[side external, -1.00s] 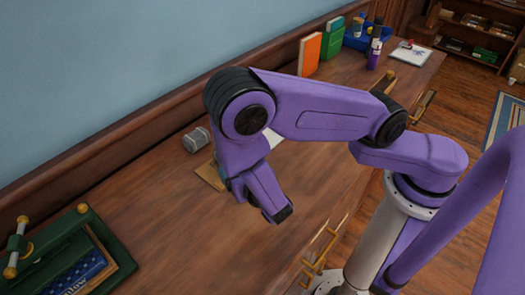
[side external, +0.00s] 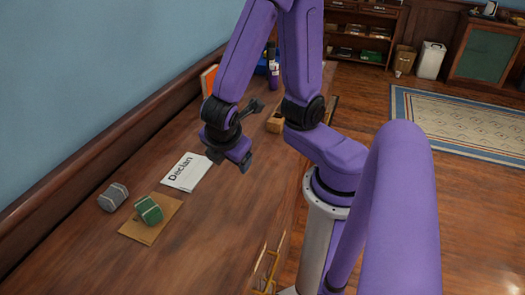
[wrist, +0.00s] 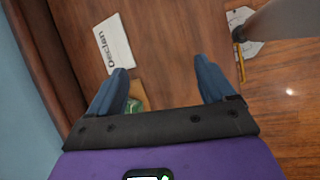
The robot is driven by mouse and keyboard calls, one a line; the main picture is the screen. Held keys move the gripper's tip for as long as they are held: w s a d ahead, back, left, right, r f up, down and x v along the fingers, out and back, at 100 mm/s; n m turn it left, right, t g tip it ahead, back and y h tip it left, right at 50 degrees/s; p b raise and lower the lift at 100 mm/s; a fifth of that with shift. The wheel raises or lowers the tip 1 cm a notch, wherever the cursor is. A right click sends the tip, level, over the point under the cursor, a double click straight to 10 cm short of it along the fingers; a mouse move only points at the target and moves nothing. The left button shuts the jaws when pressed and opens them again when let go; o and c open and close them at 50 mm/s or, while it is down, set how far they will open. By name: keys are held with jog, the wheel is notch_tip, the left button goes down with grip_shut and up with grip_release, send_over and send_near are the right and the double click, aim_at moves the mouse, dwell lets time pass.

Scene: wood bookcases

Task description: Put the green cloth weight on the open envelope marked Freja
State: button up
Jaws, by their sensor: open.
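The green cloth weight (side external: 149,210) rests on a flat brown piece (side external: 140,234), apparently an envelope, near the desk's left end. The weight also shows partly in the wrist view (wrist: 134,104), behind my left finger and the gripper body. I can read no name on the brown piece, and cannot tell whether it is open. A white envelope (side external: 187,172) reads "Declan"; it shows in the wrist view too (wrist: 113,45). No Freja marking is readable. My gripper (wrist: 161,75) is open and empty. In the side view, my gripper (side external: 230,161) is right of the Declan envelope, apart from the green weight.
A grey banded weight (side external: 112,197) sits left of the green one, near the back ledge. An orange book (side external: 208,80), a purple bottle (side external: 273,70) and a wooden block (side external: 275,122) stand farther along the desk. The near desk top is clear.

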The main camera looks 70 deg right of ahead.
jog(key=s+a+r+m+g+y, duration=0.1)
jog(key=s+r+m+g+y, duration=0.1)
jog(key=s, duration=0.6)
notch_tip(320, 180, up, 2)
jog(key=m+y, duration=0.1)
jog(key=y, duration=0.2)
jog(key=shift+s+r+y, duration=0.2)
jog(key=shift+s+y, duration=0.1)
jog(key=shift+s, duration=0.05)
